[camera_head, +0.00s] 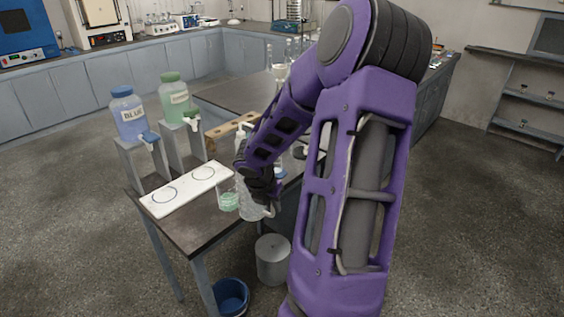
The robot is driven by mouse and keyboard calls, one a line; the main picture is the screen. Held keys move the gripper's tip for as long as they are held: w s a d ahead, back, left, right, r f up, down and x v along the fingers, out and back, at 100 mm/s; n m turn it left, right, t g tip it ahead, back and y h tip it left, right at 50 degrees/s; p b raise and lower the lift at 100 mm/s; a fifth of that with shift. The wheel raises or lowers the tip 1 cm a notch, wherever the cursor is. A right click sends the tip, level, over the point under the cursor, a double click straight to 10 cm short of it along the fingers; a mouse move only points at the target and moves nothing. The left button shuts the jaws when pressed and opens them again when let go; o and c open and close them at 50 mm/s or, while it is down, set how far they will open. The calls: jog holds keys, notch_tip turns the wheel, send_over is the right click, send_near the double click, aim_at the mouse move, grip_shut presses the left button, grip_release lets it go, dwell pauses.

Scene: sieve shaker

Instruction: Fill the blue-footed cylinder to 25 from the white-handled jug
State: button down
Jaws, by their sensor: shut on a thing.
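My gripper (262,192) is low over the front of the bench, partly hidden by my purple arm. It is shut on a clear vessel (250,208) that looks like the jug; its handle is not clearly visible. A clear container with pale green liquid (229,202) is just left of it; I cannot tell whether the two touch. A small blue part (280,173) shows just right of my wrist and may belong to the blue-footed cylinder, mostly hidden by my arm. No scale marks are readable.
A white board with two ringed circles (185,189) lies left on the bench. Behind it, a blue-liquid jar (128,116) and a green-liquid jar (174,99) with taps stand on grey stands. A wooden rack (222,132) is behind. A blue bucket (232,298) and grey bin (272,262) stand below.

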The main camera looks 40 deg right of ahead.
jog(key=w+a+f+m+g+y, duration=0.1)
jog(key=w+a+m+g+y, duration=0.1)
jog(key=a+m, duration=0.9)
jog(key=w+a+f+m+g+y, duration=0.1)
jog(key=w+a+m+g+y, duration=0.1)
jog(key=a+m, duration=0.9)
jog(key=w+a+g, duration=0.1)
jog(key=a+g, duration=0.1)
jog(key=a, duration=0.4)
jog(key=shift+a, duration=0.35)
jog(key=shift+d+f, duration=0.1)
